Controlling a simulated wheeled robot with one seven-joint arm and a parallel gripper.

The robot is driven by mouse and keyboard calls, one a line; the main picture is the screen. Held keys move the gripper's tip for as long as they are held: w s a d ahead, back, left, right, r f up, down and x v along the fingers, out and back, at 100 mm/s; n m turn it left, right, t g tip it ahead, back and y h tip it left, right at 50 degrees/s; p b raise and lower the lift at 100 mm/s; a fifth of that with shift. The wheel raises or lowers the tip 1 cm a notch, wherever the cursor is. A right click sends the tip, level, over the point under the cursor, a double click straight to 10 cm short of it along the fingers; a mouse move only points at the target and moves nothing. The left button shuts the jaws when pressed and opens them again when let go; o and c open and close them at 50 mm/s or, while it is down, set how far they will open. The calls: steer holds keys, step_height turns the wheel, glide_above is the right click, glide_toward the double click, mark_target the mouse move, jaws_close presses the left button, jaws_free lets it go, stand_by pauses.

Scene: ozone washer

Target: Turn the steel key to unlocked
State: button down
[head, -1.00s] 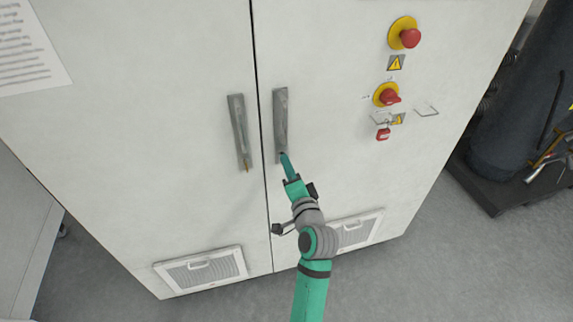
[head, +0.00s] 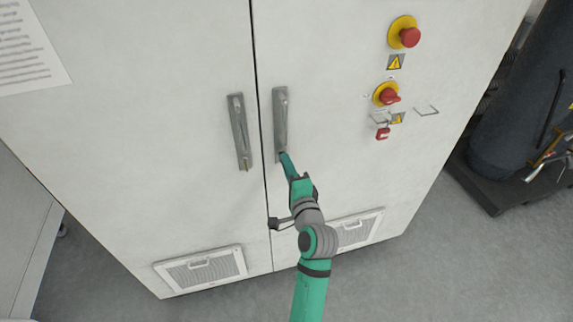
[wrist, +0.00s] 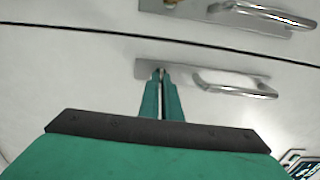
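The steel key is mostly hidden at my fingertips; a small silvery bit of it (wrist: 161,71) shows between them in the wrist view. It sits in the plate at the lower end of the right door handle (head: 281,118), which also shows in the wrist view (wrist: 235,84). My gripper (head: 283,155) reaches up to that plate, its two thin green fingers (wrist: 160,78) nearly together and apparently closed on the key. I cannot read the lock's position.
The left door handle (head: 240,130) beside it carries a brass key (head: 245,166). The right door has red knobs on yellow discs (head: 409,33) and a red padlock (head: 383,133). Vent grilles (head: 205,270) sit low. A dark cylinder (head: 515,110) stands at right.

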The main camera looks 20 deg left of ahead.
steer(key=shift+a, duration=0.15)
steer(key=c, duration=2)
jaws_free()
steer(key=v, duration=1.1)
steer(key=shift+w, duration=0.1)
